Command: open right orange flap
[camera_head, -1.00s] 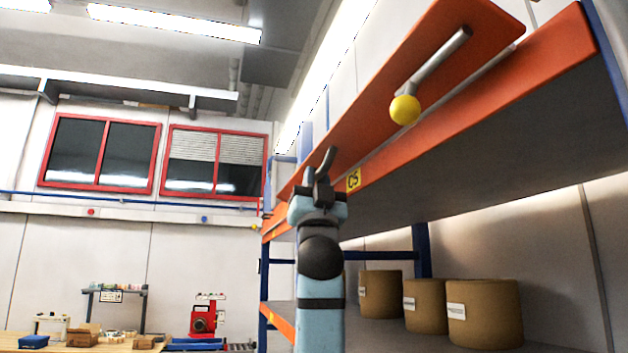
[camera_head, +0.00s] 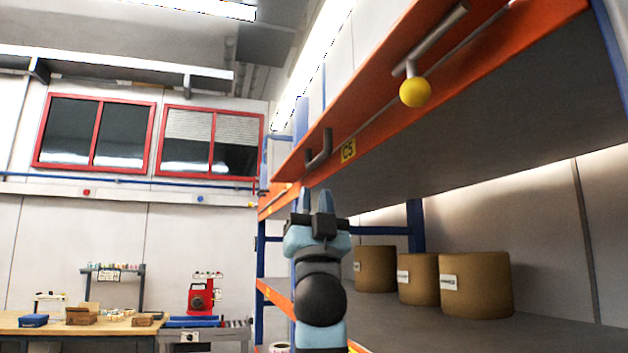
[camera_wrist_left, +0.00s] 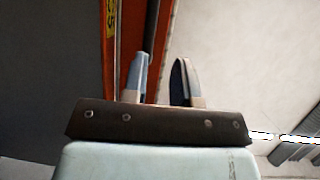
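The long orange flap (camera_head: 378,75) runs along the upper shelf edge at the right, in front of an orange beam with a yellow C5 label (camera_head: 348,150). A grey bent handle (camera_head: 319,154) sits near its far left end. A grey bar with a yellow ball (camera_head: 415,92) is mounted nearer to me. My left gripper (camera_head: 317,199) is just below the grey handle, apart from it in the picture, fingers pointing up. My right gripper is not in view.
Several brown drums (camera_head: 476,286) stand on the lower shelf (camera_head: 450,330). A blue upright (camera_head: 416,225) is behind my left arm. A wooden table (camera_head: 60,326) and a red machine (camera_head: 200,297) are far left. The space left of my arm is clear.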

